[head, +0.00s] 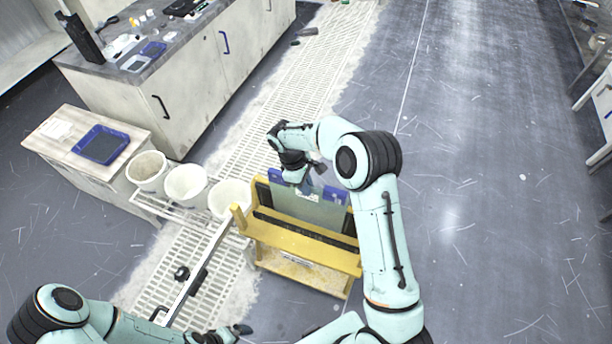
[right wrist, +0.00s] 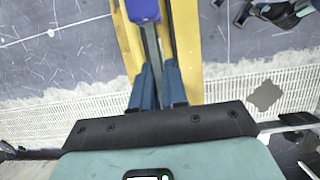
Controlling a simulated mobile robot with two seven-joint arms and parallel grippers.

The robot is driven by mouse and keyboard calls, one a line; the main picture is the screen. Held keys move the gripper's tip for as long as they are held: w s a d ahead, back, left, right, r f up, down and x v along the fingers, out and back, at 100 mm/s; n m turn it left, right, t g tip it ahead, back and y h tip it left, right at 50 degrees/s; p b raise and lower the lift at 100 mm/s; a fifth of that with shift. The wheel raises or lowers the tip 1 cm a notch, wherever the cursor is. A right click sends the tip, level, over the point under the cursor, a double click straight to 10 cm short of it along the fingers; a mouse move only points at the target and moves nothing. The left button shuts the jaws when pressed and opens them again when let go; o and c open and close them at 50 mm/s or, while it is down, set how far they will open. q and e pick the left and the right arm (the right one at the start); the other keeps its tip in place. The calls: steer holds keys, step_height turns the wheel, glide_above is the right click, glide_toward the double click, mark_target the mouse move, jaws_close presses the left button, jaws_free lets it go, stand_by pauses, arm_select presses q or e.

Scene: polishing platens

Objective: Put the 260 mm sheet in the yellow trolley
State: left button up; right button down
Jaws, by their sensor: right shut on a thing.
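The yellow trolley (head: 300,238) stands on the floor in the middle of the head view. Its yellow rails (right wrist: 184,50) also show in the right wrist view. A grey-green sheet (head: 318,212) stands upright between the trolley's rails, its lower edge hidden behind the front rail. My right gripper (head: 304,187) is shut on the sheet's top edge; in the right wrist view its two blue-grey fingers (right wrist: 158,88) stand either side of the thin sheet (right wrist: 152,48). I cannot read a size on the sheet. My left gripper (head: 238,330) is low in the head view, away from the trolley.
Blue pieces (head: 335,196) show behind the sheet in the trolley. Several white buckets (head: 186,185) stand on a rack left of the trolley. A low cabinet with a blue tray (head: 101,145) and a long counter (head: 215,50) stand farther left. The floor to the right is clear.

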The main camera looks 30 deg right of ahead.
glide_above(307, 206)
steer(key=shift+f, duration=2.6)
steer(key=shift+w, duration=0.45)
steer(key=c, duration=1.6)
jaws_free()
steer(key=shift+s+f, duration=0.1)
steer(key=shift+f, duration=0.1)
steer(key=o, duration=0.5)
steer(key=shift+c, duration=0.2)
steer(key=shift+r, duration=0.2)
